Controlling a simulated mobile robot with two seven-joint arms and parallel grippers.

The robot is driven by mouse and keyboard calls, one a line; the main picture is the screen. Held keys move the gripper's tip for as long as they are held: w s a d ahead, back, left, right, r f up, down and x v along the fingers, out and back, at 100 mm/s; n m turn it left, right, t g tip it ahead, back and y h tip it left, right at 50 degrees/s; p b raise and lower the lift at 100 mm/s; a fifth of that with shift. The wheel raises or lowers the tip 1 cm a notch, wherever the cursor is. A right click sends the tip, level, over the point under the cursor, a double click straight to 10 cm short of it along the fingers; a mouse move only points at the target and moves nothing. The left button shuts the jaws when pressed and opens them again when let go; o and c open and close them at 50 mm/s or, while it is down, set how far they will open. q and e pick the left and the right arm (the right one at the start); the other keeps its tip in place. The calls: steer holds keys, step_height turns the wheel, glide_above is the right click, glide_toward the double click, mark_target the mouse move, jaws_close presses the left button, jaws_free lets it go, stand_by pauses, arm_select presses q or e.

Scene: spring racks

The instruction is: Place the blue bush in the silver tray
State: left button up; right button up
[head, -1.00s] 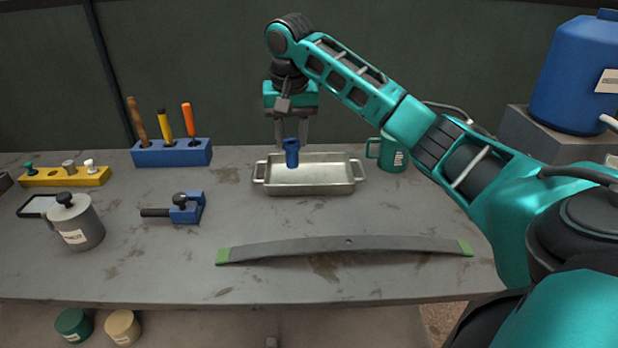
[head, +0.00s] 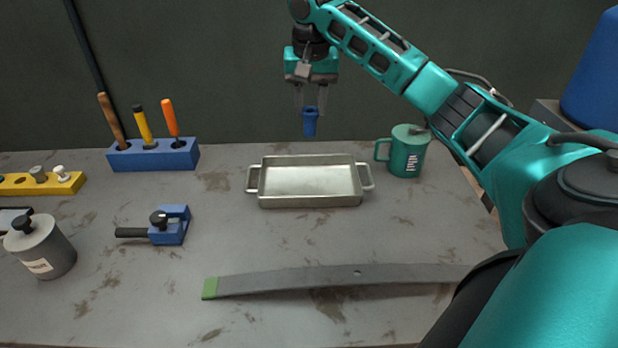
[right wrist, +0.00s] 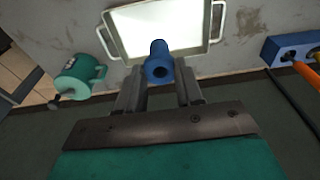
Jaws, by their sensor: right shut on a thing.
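The blue bush (head: 310,121) is a small blue flanged cylinder. My right gripper (head: 311,108) is shut on it and holds it upright in the air, above and behind the silver tray. The bush also shows between the fingers in the right wrist view (right wrist: 158,64). The silver tray (head: 312,201) is a shallow metal pan with a handle at each end, empty on the bench. It also shows beyond the bush in the right wrist view (right wrist: 214,38). My left gripper is not in view.
A green mug (head: 406,152) stands just right of the tray. A blue tool block (head: 155,155), a blue clamp (head: 170,226) and a grey canister (head: 40,247) are to the left. A grey leaf spring (head: 320,277) lies across the front. Bench between tray and spring is clear.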

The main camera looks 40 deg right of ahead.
step_height(320, 180, down, 20)
steer(key=shift+s+r, duration=0.1)
steer(key=shift+r, duration=0.1)
stand_by(0.4)
steer(key=o, duration=1.1)
steer(key=shift+f, duration=0.1)
steer(key=r, duration=0.4)
steer(key=s+r, duration=0.1)
steer(key=r, duration=0.3)
steer(key=a+r, duration=0.1)
steer(key=r, duration=0.3)
steer(key=shift+s+a, duration=0.1)
steer(key=shift+s, duration=0.15)
